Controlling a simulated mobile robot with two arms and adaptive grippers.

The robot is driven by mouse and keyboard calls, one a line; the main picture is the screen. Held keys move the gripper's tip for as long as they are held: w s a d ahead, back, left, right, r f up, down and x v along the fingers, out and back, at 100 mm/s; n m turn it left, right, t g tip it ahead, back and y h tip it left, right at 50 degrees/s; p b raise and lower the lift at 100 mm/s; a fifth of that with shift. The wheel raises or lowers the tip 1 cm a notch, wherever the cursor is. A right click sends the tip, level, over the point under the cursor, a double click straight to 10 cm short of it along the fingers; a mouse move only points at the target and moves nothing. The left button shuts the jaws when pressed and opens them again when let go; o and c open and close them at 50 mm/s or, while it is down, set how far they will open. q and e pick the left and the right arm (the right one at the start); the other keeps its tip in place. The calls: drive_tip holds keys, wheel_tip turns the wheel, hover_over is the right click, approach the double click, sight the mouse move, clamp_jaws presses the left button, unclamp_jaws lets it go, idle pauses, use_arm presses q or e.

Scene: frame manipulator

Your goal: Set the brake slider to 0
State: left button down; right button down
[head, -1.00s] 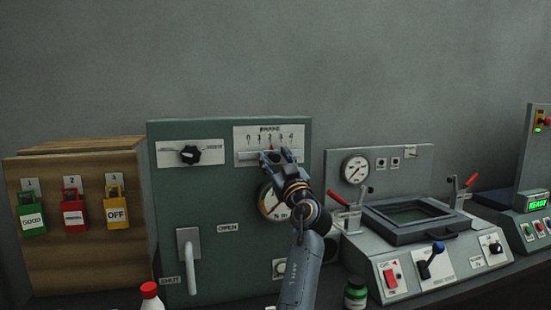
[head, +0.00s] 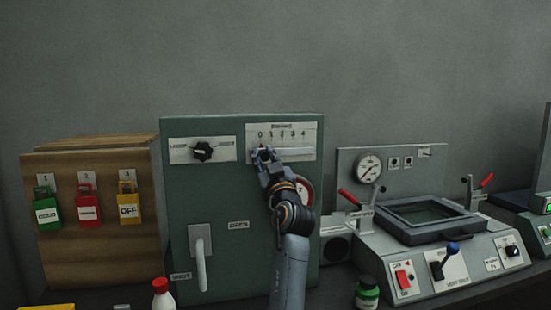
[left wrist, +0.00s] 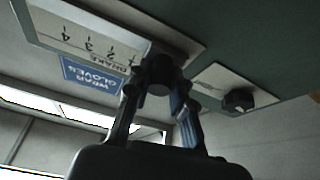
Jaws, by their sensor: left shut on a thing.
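The brake slider plate (head: 300,142) is a pale panel at the upper right of the green cabinet (head: 220,240), with a scale from 0 to 4. My left gripper (head: 265,154) is shut on the slider knob, which the fingers mostly hide in the head view. The plate (left wrist: 80,35) shows 4 to 1 there; the 0 end is hidden.
A black rotary knob (head: 202,151) sits left of the slider, and a lever handle (head: 199,255) below it. A gauge on the cabinet is partly behind my left arm. A grey machine (head: 440,265) stands to the right. A wooden box (head: 95,205) with padlocks is at left.

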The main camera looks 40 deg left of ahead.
use_arm(q)
drive_tip(key=shift+a+f, duration=0.15)
drive_tip(key=c, duration=1.4)
unclamp_jaws()
drive_tip(key=shift+s, duration=0.1)
drive_tip(key=shift+o, duration=1.2)
drive_tip(key=shift+s+a, duration=0.15)
drive_tip(key=shift+s, duration=0.05)
drive_tip(key=shift+w, duration=0.1)
drive_tip(key=shift+d, duration=0.25)
drive_tip(key=v, duration=1.1)
drive_tip(key=shift+s+d, duration=0.25)
drive_tip(key=shift+s, duration=0.05)
